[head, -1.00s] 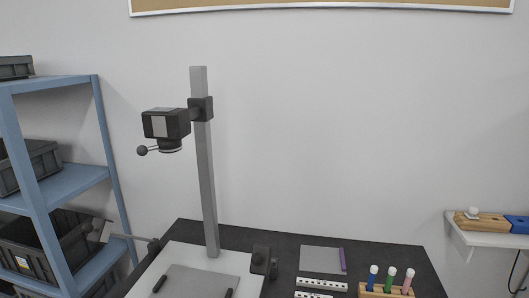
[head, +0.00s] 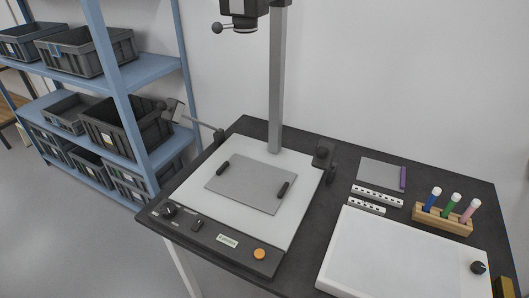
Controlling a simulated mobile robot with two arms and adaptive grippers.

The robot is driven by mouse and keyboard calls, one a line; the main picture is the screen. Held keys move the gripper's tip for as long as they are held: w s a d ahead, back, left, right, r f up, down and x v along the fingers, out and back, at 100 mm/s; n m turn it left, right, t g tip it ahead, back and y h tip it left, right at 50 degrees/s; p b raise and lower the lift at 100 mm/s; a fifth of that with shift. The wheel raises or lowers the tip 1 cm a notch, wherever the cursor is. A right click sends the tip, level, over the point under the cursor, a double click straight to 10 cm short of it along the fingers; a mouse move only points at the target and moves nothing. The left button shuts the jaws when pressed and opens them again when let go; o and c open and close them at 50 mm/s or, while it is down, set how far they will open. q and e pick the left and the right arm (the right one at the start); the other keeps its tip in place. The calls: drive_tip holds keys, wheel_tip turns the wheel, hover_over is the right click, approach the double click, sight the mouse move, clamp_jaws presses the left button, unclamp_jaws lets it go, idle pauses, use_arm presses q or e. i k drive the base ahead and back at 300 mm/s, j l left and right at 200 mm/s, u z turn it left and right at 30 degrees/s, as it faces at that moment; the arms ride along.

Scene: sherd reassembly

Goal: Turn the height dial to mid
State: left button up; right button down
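A copy stand with a pale base board (head: 283,222) stands on the dark table. A black dial (head: 170,211) sits at the left end of its dark front panel (head: 215,239). The dial's markings are too small to read, so I cannot tell its setting. The panel also has a small black switch (head: 197,223), a label and an orange button (head: 259,254). A grey column (head: 277,85) rises from the back of the base; the camera head (head: 243,12) on it is cut off at the top. Neither gripper is in view.
A white flat panel (head: 400,255) with its own black knob (head: 478,267) lies at the front right. A wooden rack (head: 442,219) of coloured markers, two perforated strips (head: 378,196) and a grey sheet (head: 380,172) lie behind it. Blue shelves (head: 120,65) with dark crates stand left.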

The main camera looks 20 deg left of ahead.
sight(168, 210)
drive_tip(key=u, duration=1.3)
